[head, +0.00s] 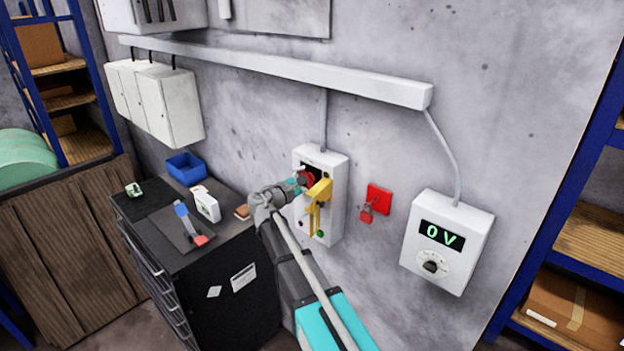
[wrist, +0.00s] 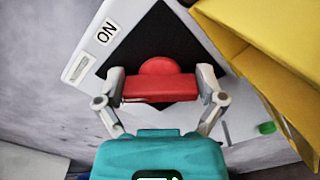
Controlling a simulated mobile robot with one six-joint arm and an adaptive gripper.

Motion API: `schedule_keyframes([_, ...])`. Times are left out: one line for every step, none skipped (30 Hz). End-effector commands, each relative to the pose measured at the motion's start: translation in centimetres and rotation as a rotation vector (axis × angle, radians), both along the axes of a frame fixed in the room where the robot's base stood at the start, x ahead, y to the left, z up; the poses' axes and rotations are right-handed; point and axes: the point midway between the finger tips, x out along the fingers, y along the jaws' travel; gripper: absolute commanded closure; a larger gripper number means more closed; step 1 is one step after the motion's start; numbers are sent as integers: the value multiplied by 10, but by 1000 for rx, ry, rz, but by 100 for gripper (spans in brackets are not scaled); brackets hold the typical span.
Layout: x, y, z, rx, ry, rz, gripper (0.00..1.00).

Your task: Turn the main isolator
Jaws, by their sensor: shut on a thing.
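The main isolator is a white wall box (head: 332,165) with a red handle (head: 307,178) on a black plate. In the wrist view the red handle (wrist: 158,85) lies level across the picture, with a round red hub behind it. My gripper (wrist: 160,90) is shut on the red handle, one finger at each end. An "ON" label (wrist: 106,32) shows on the box at upper left in the wrist view. A yellow flap or cover (head: 318,198) hangs beside the handle, and its large side fills the right of the wrist view (wrist: 265,50).
A red padlock-like piece (head: 376,200) is on the wall right of the box. Further right, a white meter (head: 447,243) reads "0V". A black cabinet (head: 215,280) with a blue bin (head: 185,168) and tools stands at left. Blue shelving is at both sides.

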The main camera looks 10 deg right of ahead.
Motion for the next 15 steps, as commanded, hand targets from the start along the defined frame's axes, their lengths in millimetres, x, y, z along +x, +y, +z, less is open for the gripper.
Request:
schedule_keyframes([-3,3,-3,29,-25,4,59])
schedule_keyframes([-3,3,-3,40,-40,4,59])
schedule_keyframes([-3,3,-3,54,-60,4,59])
schedule_keyframes([-3,3,-3,64,-73,4,59])
schedule_keyframes([-3,3,-3,73,-86,4,59])
schedule_keyframes([-3,3,-3,83,-100,4,59])
schedule_keyframes([-3,3,-3,91,-109,5,59])
schedule_keyframes([-3,3,-3,97,-118,5,59])
schedule_keyframes([-3,3,-3,105,-128,5,59])
schedule_keyframes([-3,3,-3,109,-134,5,59])
schedule_keyframes([-3,3,-4,112,-139,5,59])
schedule_keyframes([-3,3,-4,117,-145,5,59])
schedule_keyframes([-3,4,-3,119,-148,5,59])
schedule_keyframes([-3,4,-4,121,-151,5,59])
schedule_keyframes([-4,4,-4,123,-153,5,59])
